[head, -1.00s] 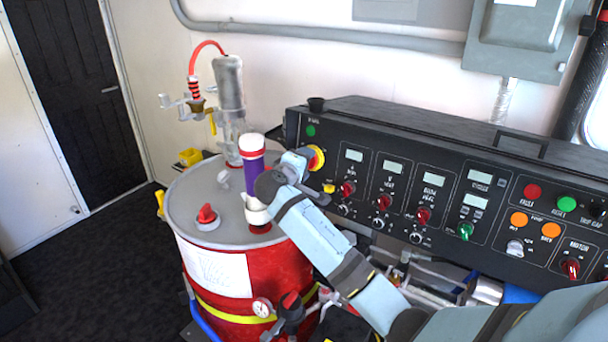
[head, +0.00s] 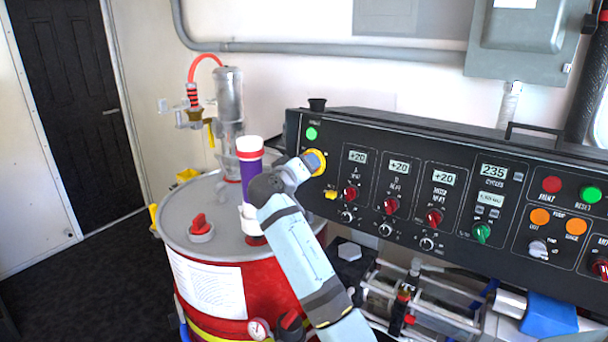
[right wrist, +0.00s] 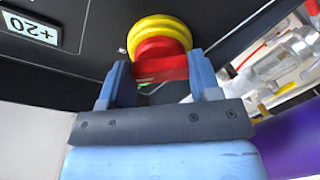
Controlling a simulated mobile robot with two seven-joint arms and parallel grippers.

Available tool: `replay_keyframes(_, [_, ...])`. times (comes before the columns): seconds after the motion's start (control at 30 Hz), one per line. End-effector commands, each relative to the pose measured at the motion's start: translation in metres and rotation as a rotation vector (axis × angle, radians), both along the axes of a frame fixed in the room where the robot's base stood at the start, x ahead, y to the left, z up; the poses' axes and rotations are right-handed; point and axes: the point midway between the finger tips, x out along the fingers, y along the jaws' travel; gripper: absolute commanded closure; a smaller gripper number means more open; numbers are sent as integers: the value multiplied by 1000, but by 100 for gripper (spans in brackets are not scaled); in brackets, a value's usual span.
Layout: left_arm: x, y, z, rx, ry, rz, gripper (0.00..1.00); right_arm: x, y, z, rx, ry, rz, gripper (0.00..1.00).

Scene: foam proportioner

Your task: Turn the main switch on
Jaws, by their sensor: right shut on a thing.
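The main switch (head: 317,160) is at the left end of the black control panel, with a yellow ring behind a red handle. In the right wrist view the red handle of the main switch (right wrist: 160,58) sits between the fingers of my right gripper (right wrist: 160,72), which is shut on it. In the head view my right gripper (head: 303,166) reaches the switch from the left and hides most of the handle. The green lamp (head: 311,134) above it is bright, and the panel displays (head: 398,168) show digits such as +20 and 235. My left gripper is not in view.
A red drum (head: 278,280) with a grey lid stands left of the panel, with a purple and white cylinder (head: 250,175) and a clear cylinder (head: 229,105) on top. Several knobs and buttons line the panel (head: 330,200). Pipes and valves (head: 408,310) lie below it.

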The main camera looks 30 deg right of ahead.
Motion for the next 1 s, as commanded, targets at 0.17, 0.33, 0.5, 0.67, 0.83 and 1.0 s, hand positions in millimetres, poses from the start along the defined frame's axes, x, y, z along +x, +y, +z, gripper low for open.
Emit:
replay_keyframes(0.17, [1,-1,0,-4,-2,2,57,0,1,-1,5,-8,-2,66])
replay_keyframes(0.33, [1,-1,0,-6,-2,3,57,0,0,-1,5,-8,-2,66])
replay_keyframes(0.5, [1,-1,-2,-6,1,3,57,0,0,-1,5,-8,-2,29])
replay_keyframes(0.67, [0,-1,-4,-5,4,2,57,0,0,0,5,-8,-1,17])
replay_keyframes(0.83, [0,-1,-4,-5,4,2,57,0,1,0,4,-8,-1,17])
replay_keyframes(1.0, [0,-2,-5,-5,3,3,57,-7,14,0,5,-9,1,17])
